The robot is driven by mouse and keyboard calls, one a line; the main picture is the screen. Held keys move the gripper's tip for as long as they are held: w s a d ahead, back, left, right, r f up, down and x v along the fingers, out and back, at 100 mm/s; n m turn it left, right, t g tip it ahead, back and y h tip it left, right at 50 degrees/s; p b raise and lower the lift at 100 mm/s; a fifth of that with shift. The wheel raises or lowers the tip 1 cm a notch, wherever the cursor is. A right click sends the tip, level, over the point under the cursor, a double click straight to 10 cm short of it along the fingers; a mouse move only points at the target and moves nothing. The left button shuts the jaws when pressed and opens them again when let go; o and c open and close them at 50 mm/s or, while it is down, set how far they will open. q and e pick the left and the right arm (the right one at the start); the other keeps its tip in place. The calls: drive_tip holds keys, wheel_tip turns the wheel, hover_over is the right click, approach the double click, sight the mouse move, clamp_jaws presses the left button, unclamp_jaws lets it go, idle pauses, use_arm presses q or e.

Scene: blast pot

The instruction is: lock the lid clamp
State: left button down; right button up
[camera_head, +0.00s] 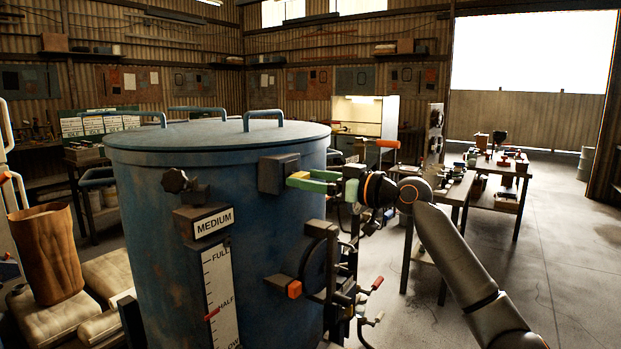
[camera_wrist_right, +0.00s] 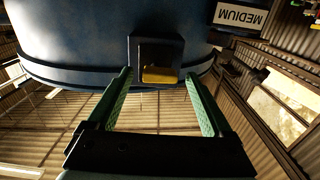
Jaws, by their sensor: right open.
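The blue pot (camera_head: 150,220) stands upright with its flat blue lid (camera_head: 215,135) on top. A dark clamp block (camera_head: 270,174) sits on the pot's side just below the lid rim; it also shows in the right wrist view (camera_wrist_right: 147,50). A yellow-orange piece (camera_wrist_right: 160,75) sticks out of this block. My right gripper (camera_head: 298,180) has green fingers and reaches the block from the right. It is open, with the yellow-orange piece between its fingertips (camera_wrist_right: 159,76) and a gap on each side. Whether the clamp is locked I cannot tell. My left gripper is not in view.
A dark knob (camera_head: 175,181), a MEDIUM label (camera_head: 213,222) and a level scale (camera_head: 220,295) are on the pot's front. Valve fittings (camera_head: 320,262) stick out below my right gripper. A workbench (camera_head: 495,165) stands behind at the right, with open floor beside it.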

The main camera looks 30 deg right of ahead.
clamp_jaws()
idle(0.5)
drive_tip(key=shift+r+m+p, duration=0.2)
drive_tip(key=shift+m+p, duration=0.6)
drive_tip(key=shift+m, duration=0.1)
drive_tip(key=m+p, duration=0.2)
drive_tip(key=m, duration=0.1)
drive_tip(key=shift+r+m, duration=0.15)
drive_tip(key=shift+m, duration=0.15)
drive_tip(key=m+p, duration=0.5)
drive_tip(key=m, duration=0.1)
drive_tip(key=shift+d+r+p, duration=0.15)
drive_tip(key=shift+p, duration=0.15)
drive_tip(key=m+p, duration=0.1)
drive_tip(key=m, duration=0.2)
drive_tip(key=shift+w+d, duration=0.1)
drive_tip(key=shift+d+m, duration=0.1)
drive_tip(key=shift+m, duration=1.8)
